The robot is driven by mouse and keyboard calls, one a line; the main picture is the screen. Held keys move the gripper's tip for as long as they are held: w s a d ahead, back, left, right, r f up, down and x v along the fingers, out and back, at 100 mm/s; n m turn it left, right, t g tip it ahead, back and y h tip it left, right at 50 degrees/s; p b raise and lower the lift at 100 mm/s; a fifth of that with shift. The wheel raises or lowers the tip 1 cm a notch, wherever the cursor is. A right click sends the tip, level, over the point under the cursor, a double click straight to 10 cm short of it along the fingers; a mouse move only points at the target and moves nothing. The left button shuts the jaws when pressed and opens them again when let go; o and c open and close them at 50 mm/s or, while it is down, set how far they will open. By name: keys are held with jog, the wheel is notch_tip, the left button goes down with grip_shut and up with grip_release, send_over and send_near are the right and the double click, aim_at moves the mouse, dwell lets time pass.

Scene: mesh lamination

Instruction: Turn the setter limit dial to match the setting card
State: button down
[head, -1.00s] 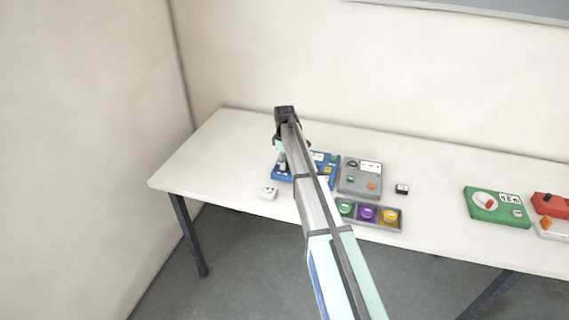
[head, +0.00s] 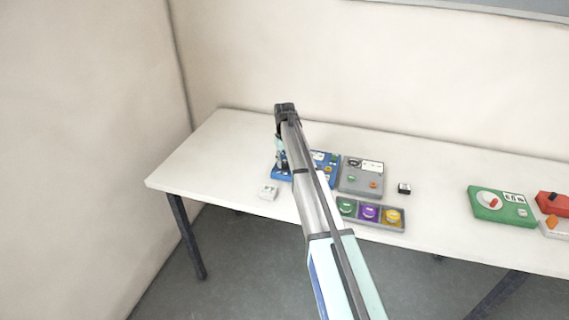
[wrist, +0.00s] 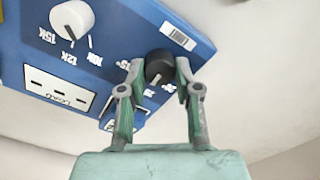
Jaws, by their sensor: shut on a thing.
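A blue panel (wrist: 115,20) fills the upper left of the wrist view, its print upside down. It carries a black dial (wrist: 159,66) with a white pointer line and small numbers around it, partly covered by the fingers. My gripper (wrist: 158,75) is shut on the black dial, one finger on each side. A white knob (wrist: 72,18) on the same panel has marks such as 10K, 12K and 15K. In the head view the blue panel (head: 284,177) is partly behind my arm, and my gripper (head: 281,160) is at its left part. I cannot tell which item is the setting card.
A grey panel (head: 350,186) stands just right of the blue one, with a tray (head: 379,225) of green, purple and yellow pieces in front. A small white block (head: 268,193) and a black block (head: 404,188) lie nearby. Green (head: 482,210) and red (head: 550,203) devices are far right.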

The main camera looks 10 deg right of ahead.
aim_at(284, 163)
jog(key=shift+s+f+m+b, duration=0.1)
jog(key=shift+m+b, duration=0.25)
jog(key=shift+m, duration=1.85)
jog(key=c, duration=0.8)
grip_release()
notch_tip(284, 163, up, 12)
